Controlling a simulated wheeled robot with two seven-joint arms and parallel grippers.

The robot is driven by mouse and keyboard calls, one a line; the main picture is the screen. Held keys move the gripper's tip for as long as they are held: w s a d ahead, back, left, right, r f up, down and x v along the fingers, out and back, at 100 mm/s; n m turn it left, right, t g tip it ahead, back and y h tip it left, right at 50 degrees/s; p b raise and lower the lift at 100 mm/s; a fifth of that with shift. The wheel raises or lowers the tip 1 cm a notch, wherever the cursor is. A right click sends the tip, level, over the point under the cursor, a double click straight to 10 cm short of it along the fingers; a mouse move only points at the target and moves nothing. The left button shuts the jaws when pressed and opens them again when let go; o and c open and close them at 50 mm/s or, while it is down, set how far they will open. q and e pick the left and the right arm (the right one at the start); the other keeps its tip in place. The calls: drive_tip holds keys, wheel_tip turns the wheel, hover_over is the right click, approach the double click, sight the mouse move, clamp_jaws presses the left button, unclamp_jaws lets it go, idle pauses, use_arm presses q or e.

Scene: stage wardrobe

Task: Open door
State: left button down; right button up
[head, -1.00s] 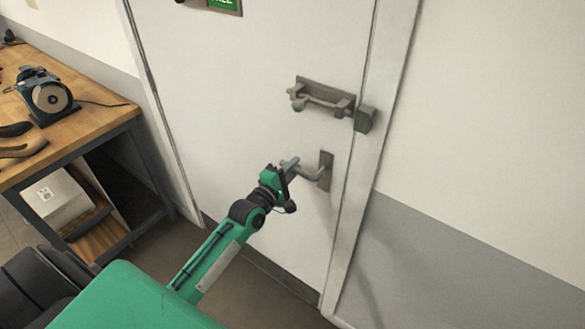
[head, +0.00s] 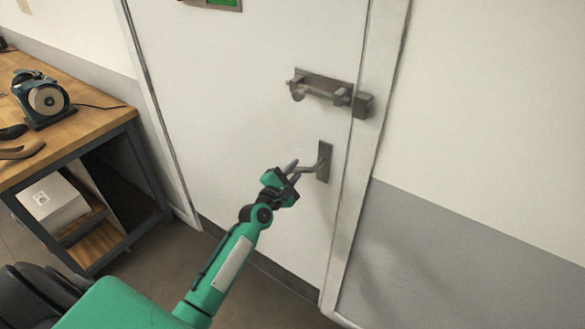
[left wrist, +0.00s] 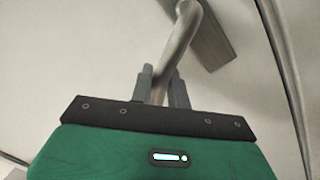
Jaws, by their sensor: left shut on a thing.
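The white door (head: 235,120) stands in its frame and looks closed. Its grey lever handle (head: 312,168) sticks out from a dark upright plate (head: 324,162) near the door's right edge, and slopes down to the left. My left gripper (head: 291,171) is shut on the lever's free end. In the left wrist view the lever (left wrist: 180,40) runs down between the two grey fingers of the gripper (left wrist: 161,88). A metal slide bolt (head: 322,86) sits above the handle, beside a block (head: 363,104) on the frame. My right gripper is out of view.
A wooden workbench (head: 105,105) with a bench grinder (head: 42,98) stands left of the door. A white box (head: 52,200) is on its lower shelf. The door frame (head: 372,150) and bare wall are on the right. Floor in front of the door looks clear.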

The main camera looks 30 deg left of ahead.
use_arm(q)
drive_tip(key=shift+d+f+n, duration=0.15)
drive_tip(key=shift+f+n, duration=0.15)
drive_tip(key=shift+n, duration=0.2)
drive_tip(key=shift+d+f+n, duration=0.15)
drive_tip(key=shift+f+n, duration=0.05)
drive_tip(key=shift+n, duration=0.2)
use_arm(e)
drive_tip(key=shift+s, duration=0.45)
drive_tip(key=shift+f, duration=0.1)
